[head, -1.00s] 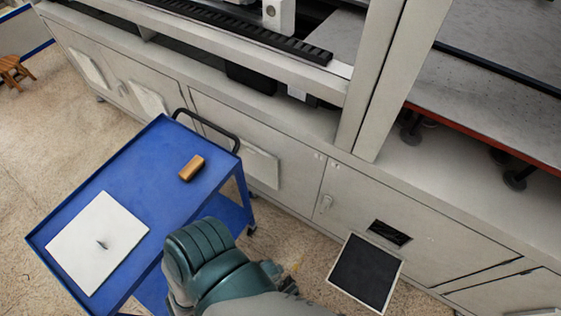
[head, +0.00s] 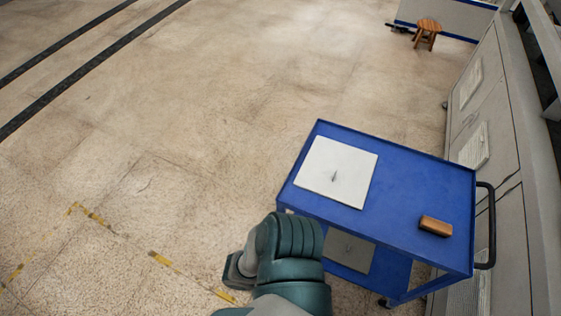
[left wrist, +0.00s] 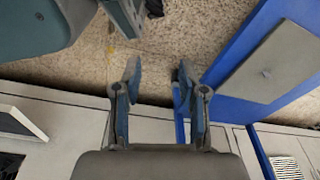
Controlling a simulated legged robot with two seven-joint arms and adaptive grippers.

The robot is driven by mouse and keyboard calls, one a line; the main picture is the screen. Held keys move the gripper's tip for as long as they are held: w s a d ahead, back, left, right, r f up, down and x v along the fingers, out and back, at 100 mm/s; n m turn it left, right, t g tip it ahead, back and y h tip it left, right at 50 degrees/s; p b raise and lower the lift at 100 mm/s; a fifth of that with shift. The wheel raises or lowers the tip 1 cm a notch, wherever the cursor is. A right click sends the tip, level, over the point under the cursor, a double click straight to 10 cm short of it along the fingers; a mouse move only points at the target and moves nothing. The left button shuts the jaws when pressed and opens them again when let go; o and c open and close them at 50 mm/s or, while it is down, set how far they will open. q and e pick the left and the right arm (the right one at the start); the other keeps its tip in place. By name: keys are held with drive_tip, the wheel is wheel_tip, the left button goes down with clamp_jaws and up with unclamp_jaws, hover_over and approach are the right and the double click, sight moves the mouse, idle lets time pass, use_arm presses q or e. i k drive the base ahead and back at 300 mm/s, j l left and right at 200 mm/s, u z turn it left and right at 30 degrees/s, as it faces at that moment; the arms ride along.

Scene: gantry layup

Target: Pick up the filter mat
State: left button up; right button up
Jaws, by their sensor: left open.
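The filter mat is most likely the pale square sheet (head: 336,171) lying flat on the blue cart's top, with a small dark tab in its middle. My right gripper is not in view.
The blue cart (head: 400,180) carries a brown block (head: 436,226) near its black handle (head: 487,225). A grey panel (head: 348,252) shows below its top. Grey cabinets (head: 500,150) stand at right. A dark, white-framed panel (left wrist: 20,122) is at left. Floor left is clear.

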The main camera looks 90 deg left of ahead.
sight(341, 173)
drive_tip(key=u, duration=2.15)
drive_tip(key=i+j+z, duration=0.1)
drive_tip(key=j, duration=0.1)
